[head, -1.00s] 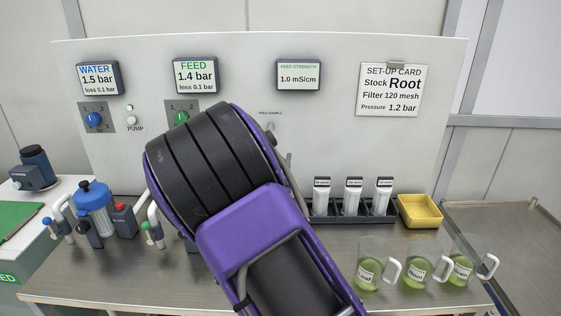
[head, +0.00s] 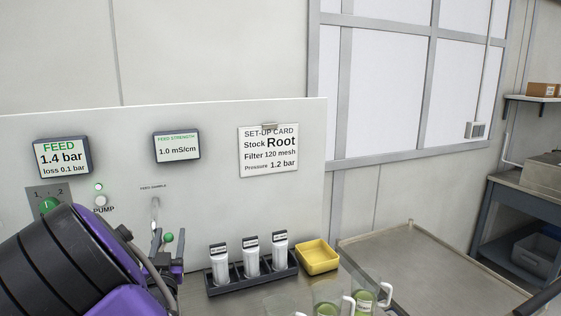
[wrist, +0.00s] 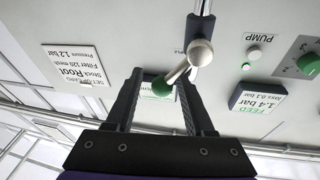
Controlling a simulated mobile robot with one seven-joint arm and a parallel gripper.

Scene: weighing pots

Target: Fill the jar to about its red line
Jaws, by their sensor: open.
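The green-tipped lever (wrist: 162,87) of a tap shows in the wrist view, joined to a pale round knuckle (wrist: 200,52). The green ball lies between the fingers of my gripper (wrist: 158,84), which is open; contact cannot be told. In the head view my gripper (head: 168,250) is at the panel, below the feed sample label (head: 153,187), with the green ball (head: 168,238) between its fingertips. Glass jugs of green liquid (head: 326,309) (head: 364,300) stand at the bottom edge, partly cut off. I see no red line; the space under the tap is hidden by my arm.
The set-up card (head: 268,150) reads Root, 120 mesh, 1.2 bar. The feed display (head: 62,158) reads 1.4 bar. A bare metal table (head: 410,262) lies to the right.

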